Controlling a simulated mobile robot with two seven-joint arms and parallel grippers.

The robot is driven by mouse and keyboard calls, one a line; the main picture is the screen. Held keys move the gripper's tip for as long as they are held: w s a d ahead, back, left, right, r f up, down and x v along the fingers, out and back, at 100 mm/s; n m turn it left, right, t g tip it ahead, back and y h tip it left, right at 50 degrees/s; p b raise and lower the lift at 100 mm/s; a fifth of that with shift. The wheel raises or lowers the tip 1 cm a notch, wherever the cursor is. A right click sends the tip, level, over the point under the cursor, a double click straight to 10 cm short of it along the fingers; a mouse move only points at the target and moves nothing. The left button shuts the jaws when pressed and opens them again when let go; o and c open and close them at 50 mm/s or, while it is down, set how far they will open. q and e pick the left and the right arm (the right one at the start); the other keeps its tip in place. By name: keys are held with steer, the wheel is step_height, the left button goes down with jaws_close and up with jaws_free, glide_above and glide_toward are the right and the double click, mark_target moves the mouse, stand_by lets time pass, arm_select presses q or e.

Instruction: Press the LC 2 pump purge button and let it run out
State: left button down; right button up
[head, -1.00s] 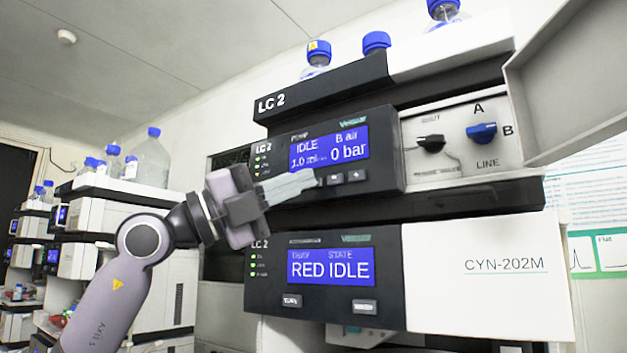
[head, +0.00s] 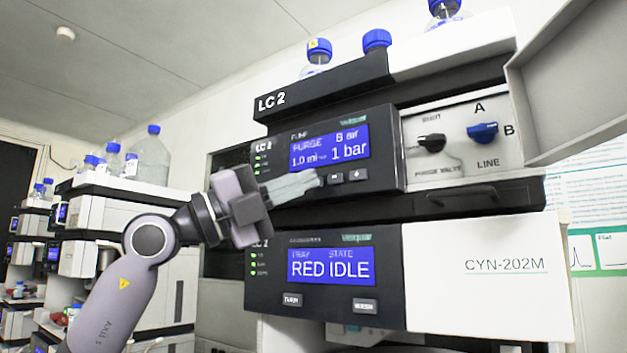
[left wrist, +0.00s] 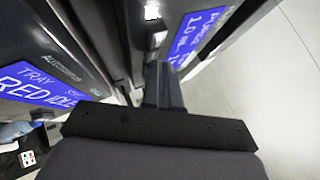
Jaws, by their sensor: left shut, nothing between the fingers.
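The LC 2 pump module (head: 385,145) is the dark panel with a blue screen (head: 328,149) in the head view. The screen reads PURGE, B air, 1.0 ml and 1 bar. My left gripper (head: 318,179) is shut and empty, its fingertips at the left end of the button row under the screen. They cover the button there; I cannot tell whether they touch it. Two more buttons (head: 346,176) show just right of the tips. In the left wrist view the shut fingers (left wrist: 163,85) point at the panel beside the pump screen (left wrist: 198,32). My right gripper is not in view.
Below is the autosampler module (head: 330,265), reading RED IDLE. Right of the pump are a black purge valve knob (head: 431,143) and a blue line knob (head: 482,132). A grey open door panel (head: 570,80) juts out at upper right. Bottles (head: 318,58) stand on top.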

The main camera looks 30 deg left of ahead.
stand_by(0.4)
arm_select(q)
steer(key=shift+s+b, duration=0.35)
steer(key=shift+s, duration=0.45)
steer(key=s, duration=0.1)
steer(key=s+b, duration=0.1)
steer(key=s, duration=0.3)
steer(key=shift+a+b, duration=0.25)
steer(key=shift+b, duration=0.05)
stand_by(0.6)
